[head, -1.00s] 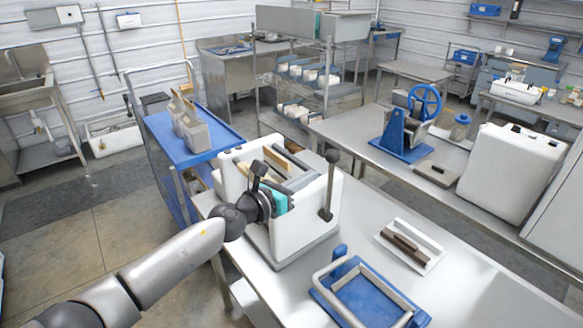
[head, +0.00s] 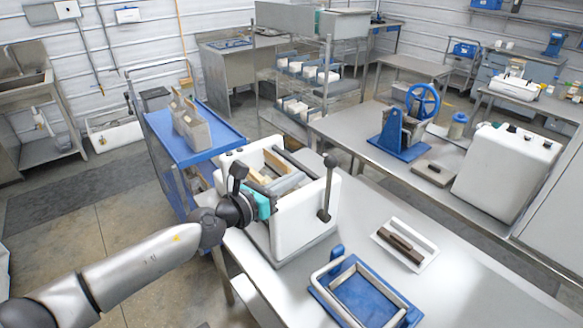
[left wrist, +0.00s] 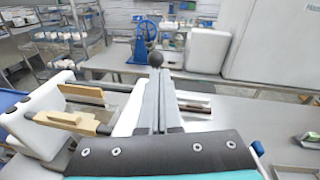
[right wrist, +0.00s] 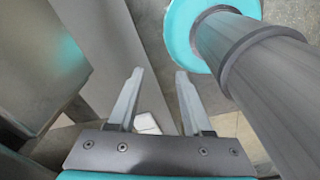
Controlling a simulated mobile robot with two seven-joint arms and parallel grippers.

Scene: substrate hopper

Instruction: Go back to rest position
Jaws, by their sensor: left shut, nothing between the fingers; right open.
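The white hopper (head: 300,228) stands on the steel table, with a dark upright lever (head: 327,195) on its right side and wooden pieces (head: 277,161) in its open top. My left gripper (head: 300,178) is over the hopper's open top, its fingers together and empty. In the left wrist view its shut fingers (left wrist: 158,85) point toward the lever's round knob (left wrist: 155,59); I cannot tell whether they touch the hopper. My right gripper (right wrist: 160,76) shows only in the right wrist view, open and empty, with floor and grey surfaces beyond it.
A blue cart (head: 215,132) stands behind the hopper. A blue hand-wheel machine (head: 400,145) is on the back table.

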